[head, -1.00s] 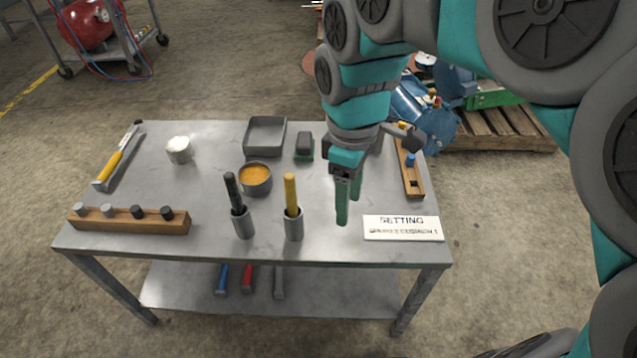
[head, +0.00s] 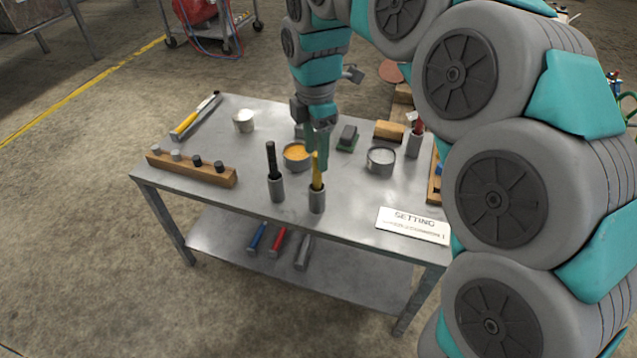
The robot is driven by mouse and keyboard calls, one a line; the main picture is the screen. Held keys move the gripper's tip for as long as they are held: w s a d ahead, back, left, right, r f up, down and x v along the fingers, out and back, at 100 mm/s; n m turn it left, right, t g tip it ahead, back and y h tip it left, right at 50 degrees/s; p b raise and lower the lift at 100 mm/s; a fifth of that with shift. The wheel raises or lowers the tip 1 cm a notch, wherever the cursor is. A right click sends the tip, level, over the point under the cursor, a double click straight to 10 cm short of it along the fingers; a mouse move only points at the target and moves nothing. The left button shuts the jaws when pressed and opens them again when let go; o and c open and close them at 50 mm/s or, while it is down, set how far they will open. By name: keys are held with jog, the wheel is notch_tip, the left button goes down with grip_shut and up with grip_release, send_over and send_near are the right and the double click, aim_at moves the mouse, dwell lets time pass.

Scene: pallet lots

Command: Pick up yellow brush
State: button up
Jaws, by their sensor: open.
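The yellow brush (head: 317,171) stands upright in a grey cup (head: 317,199) near the front middle of the metal table (head: 235,222); only its yellow handle shows above the rim. My gripper (head: 318,152) points down from above, at or just behind the top of the yellow handle in the picture. It is open and holds nothing that I can see. Whether its fingers touch or surround the handle cannot be told.
A black-handled tool (head: 271,160) stands in another cup close to the left. A bowl of orange stuff (head: 296,156) is just behind. A grey tin (head: 381,161) and a sign (head: 413,224) are to the right. A wooden block with pegs (head: 191,169) lies left.

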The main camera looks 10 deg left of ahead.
aim_at(317, 183)
notch_tip(317, 183, down, 5)
jog(key=shift+d+f, duration=0.1)
jog(key=shift+w, duration=0.1)
grip_shut()
dwell(0.5)
